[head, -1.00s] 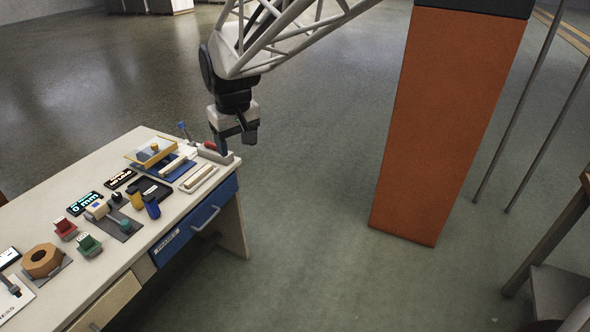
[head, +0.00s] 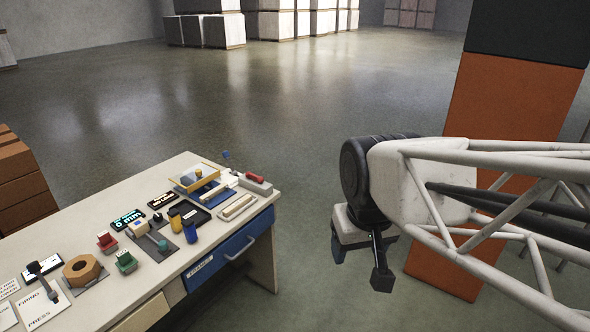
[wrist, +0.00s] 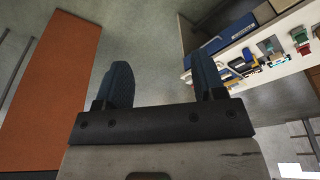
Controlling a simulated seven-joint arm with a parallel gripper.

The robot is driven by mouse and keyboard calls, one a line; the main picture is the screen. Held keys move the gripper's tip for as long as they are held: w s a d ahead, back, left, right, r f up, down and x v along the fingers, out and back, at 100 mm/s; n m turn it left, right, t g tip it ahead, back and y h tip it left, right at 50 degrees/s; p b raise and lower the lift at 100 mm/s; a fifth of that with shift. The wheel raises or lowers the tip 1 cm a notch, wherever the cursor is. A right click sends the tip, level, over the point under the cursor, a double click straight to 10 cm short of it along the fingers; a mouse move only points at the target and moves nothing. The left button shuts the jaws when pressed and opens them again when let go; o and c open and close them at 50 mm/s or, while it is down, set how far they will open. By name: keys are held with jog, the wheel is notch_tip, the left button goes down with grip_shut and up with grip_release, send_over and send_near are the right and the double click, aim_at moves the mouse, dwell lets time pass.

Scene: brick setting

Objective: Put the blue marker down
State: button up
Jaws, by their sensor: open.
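My gripper (head: 361,266) is open and empty, out over the floor to the right of the workbench (head: 60,240). The wrist view shows its two dark fingers (wrist: 163,68) apart with nothing between them. A short blue upright piece (head: 190,233), perhaps the blue marker, stands near the bench's front edge beside a yellow one (head: 175,218). It is too small to be sure. A thin blue-tipped piece (head: 226,156) also shows at the far end. The bench appears at the upper right of the wrist view.
A grey block with a red part (head: 257,183) lies at the bench's right corner. A blue drawer (head: 232,250) is in the bench front. An orange pillar (head: 515,110) stands behind my arm. Open floor lies between bench and pillar.

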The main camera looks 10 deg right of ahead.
jog(key=shift+m, duration=0.3)
jog(key=s, duration=0.1)
jog(key=s+f, duration=0.1)
jog(key=s+d, duration=0.1)
jog(key=s, duration=0.1)
jog(key=shift+f, duration=0.2)
